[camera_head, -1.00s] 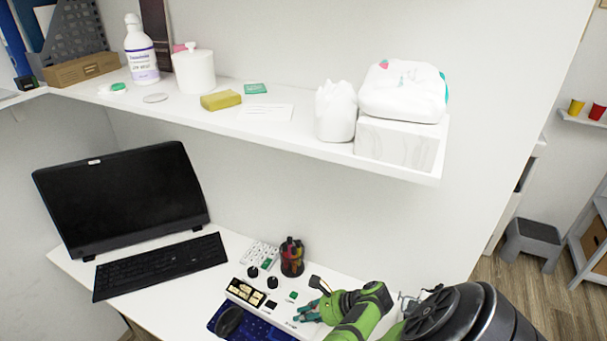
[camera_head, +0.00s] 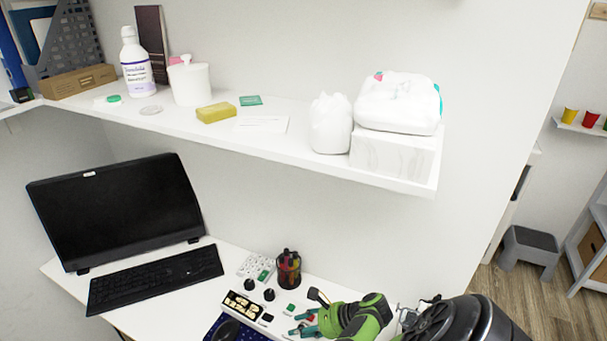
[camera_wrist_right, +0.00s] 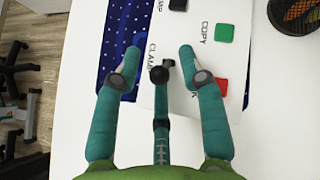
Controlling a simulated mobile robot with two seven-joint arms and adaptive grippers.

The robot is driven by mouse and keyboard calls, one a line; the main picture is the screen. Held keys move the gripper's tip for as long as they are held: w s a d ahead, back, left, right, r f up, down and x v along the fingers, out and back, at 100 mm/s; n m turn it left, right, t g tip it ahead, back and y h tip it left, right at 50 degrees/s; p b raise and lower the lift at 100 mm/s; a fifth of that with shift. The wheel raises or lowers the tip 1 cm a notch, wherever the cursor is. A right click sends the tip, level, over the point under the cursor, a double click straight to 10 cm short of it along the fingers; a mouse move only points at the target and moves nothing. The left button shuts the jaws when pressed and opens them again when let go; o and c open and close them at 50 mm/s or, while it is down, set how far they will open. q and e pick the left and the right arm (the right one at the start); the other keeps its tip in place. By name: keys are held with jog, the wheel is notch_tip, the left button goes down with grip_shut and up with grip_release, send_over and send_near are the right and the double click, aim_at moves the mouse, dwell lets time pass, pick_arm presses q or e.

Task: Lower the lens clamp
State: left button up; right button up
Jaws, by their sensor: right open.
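The lens clamp seems to be the black knob (camera_wrist_right: 160,74) beside the printed word CLAMP on the white panel (camera_wrist_right: 206,62) in the right wrist view. My right gripper (camera_wrist_right: 160,58) is open, with one teal finger on each side of the knob and a third in the middle below it. I cannot tell whether any finger touches the knob. In the head view my right gripper (camera_head: 297,322) is over the panel's right end, and the clamp cannot be made out there. My left gripper is not in view.
A green button (camera_wrist_right: 224,33) and a red button (camera_wrist_right: 221,87) are close to the right finger. A keyboard (camera_head: 155,280) and black screen (camera_head: 115,212) are at left. A loaded shelf (camera_head: 300,160) hangs above.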

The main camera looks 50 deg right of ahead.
notch_tip(320, 180, up, 10)
jog(key=shift+f, duration=0.25)
dwell(0.3)
